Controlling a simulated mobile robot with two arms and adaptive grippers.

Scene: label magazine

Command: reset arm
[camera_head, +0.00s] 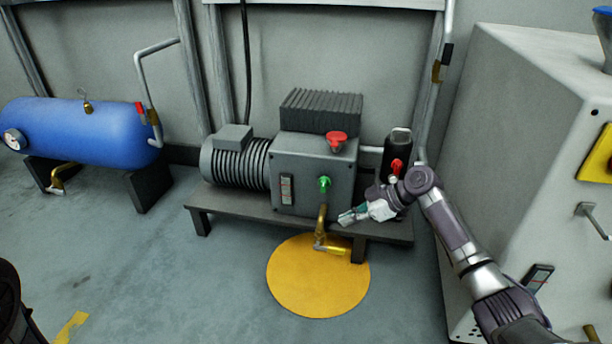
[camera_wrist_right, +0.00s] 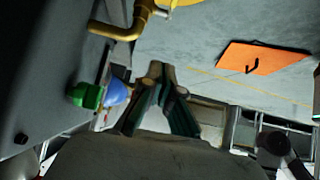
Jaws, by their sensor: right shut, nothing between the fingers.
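My right arm comes in from the lower right in the head view. Its gripper (camera_head: 347,217) is in front of the grey pump unit (camera_head: 300,165), at the right side of the brass drain pipe and above the bench edge. The gripper is shut and empty. In the right wrist view the closed fingers (camera_wrist_right: 157,80) point toward the floor area, with a green knob (camera_wrist_right: 86,95) and a blue part to their left. My left gripper is not in view.
The pump stands on a low dark bench (camera_head: 235,207). A yellow disc (camera_head: 300,290) lies on the floor below. A blue tank (camera_head: 75,130) is at the left, and a big grey cabinet (camera_head: 510,150) at the right. Floor at left centre is clear.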

